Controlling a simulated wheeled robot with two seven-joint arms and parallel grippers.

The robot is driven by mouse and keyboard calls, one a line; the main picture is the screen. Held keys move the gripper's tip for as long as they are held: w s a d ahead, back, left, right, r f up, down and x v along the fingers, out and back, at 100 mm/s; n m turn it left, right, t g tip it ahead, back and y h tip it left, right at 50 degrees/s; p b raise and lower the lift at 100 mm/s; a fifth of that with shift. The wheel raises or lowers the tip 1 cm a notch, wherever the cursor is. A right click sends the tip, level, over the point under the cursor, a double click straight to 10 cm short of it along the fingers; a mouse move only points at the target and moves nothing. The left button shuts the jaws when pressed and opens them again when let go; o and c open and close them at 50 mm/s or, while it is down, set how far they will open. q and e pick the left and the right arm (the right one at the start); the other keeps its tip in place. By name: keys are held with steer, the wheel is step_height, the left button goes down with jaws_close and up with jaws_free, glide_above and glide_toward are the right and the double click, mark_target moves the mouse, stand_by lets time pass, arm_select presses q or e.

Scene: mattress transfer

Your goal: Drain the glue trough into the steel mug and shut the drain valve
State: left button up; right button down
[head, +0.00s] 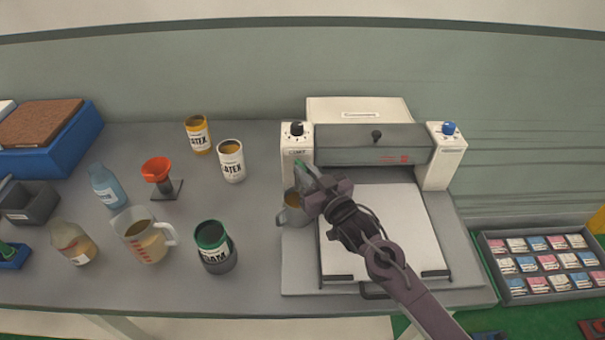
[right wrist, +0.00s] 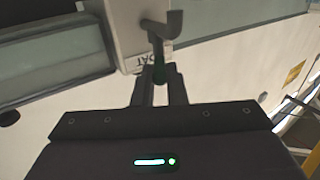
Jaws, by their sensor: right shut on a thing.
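The coating machine (head: 358,108) stands at the back right with a grey trough cover (head: 372,143) between two white posts. The steel mug (head: 284,216) stands at its left front, below the left post, with amber liquid visible inside; my gripper partly hides it. My right gripper (head: 306,178) is beside and above the mug. Whether the valve is open, and any glue stream, I cannot tell. My left gripper is out of view.
A measuring jug (head: 145,238), a green-rimmed can (head: 214,247), two latex cans (head: 231,161), a red funnel (head: 158,172) and bottles (head: 104,187) stand to the left. A tray of small packs (head: 492,272) lies right. Bench between the cans and machine is clear.

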steer(key=shift+w+d+f+n+g+y+b, duration=0.1)
steer(key=shift+w+d+n+g+y+b, duration=0.1)
steer(key=shift+d+n+g+y+b, duration=0.25)
steer(key=shift+w+d+n+g+y+b, duration=0.15)
steer(key=shift+n+g+y, duration=0.2)
steer(key=shift+n+y, duration=0.3)
steer(key=n+g+y+b, duration=0.2)
steer(key=b, duration=0.1)
steer(key=w+n+g+y+b, duration=0.1)
steer(key=n+g+y+b, duration=0.1)
steer(key=g+b, duration=0.1)
steer(key=w+d+n+g+y+b, duration=0.1)
steer(key=g+b, duration=0.1)
steer(key=b, duration=0.1)
steer(key=shift+n+g+y, duration=0.4)
steer(key=shift+w+r+n+g+b, duration=0.1)
steer(key=shift+r+n+g+b, duration=0.1)
steer(key=shift+n+g+b, duration=0.7)
steer(key=shift+m, duration=0.3)
steer(key=c, duration=1.5)
jaws_free()
steer(key=shift+o, duration=0.2)
steer(key=b, duration=0.2)
glide_toward(301, 162)
steer(key=shift+w+d+f, duration=0.1)
steer(key=shift+d+f, duration=0.3)
steer(key=shift+d, duration=0.35)
